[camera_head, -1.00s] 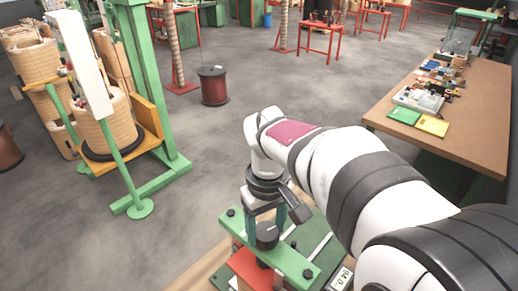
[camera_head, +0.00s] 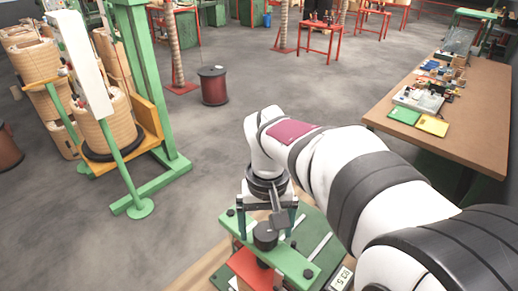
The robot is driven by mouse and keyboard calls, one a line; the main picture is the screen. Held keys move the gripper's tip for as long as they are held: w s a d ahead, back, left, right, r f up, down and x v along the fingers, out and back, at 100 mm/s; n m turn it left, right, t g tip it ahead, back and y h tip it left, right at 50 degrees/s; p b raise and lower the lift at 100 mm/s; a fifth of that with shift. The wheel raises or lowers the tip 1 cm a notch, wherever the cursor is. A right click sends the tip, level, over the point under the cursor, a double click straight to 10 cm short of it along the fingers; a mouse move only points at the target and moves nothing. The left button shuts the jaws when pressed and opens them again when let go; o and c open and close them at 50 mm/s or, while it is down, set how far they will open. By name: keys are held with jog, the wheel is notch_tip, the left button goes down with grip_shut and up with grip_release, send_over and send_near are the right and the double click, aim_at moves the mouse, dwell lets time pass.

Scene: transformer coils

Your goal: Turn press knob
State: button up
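The press has a green crossbar (camera_head: 290,262) with a round black knob (camera_head: 265,237) on top. A red block (camera_head: 249,268) sits below the crossbar. My gripper (camera_head: 267,226) points down over the knob. Its two teal fingers stand wide apart, one on each side of the knob, with gaps showing between them and it. It looks open and holds nothing. A small white display (camera_head: 342,279) at the press's right appears to read about 83.5. The lower finger ends are small and hard to make out.
My white arm crosses the right side and hides part of the press base. A brown workbench (camera_head: 480,125) with tools and small boards stands at the right. Coils on a green stand (camera_head: 150,190) are at the left. Open grey floor lies between.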

aim_at(266, 231)
notch_tip(266, 231, up, 16)
dwell(0.4)
jog(key=shift+f, duration=0.1)
jog(key=s+d+f+m+y, duration=0.1)
jog(key=s+d+f+m, duration=0.1)
jog(key=s+f, duration=0.6)
jog(key=s+d+f+m, duration=0.1)
jog(key=s+f+m, duration=0.3)
jog(key=s+f, duration=0.5)
jog(key=s, duration=0.3)
jog(key=shift+s+d+y, duration=0.15)
jog(key=shift+d+y, duration=0.2)
jog(key=shift+y, duration=0.05)
jog(key=shift+f, duration=0.1)
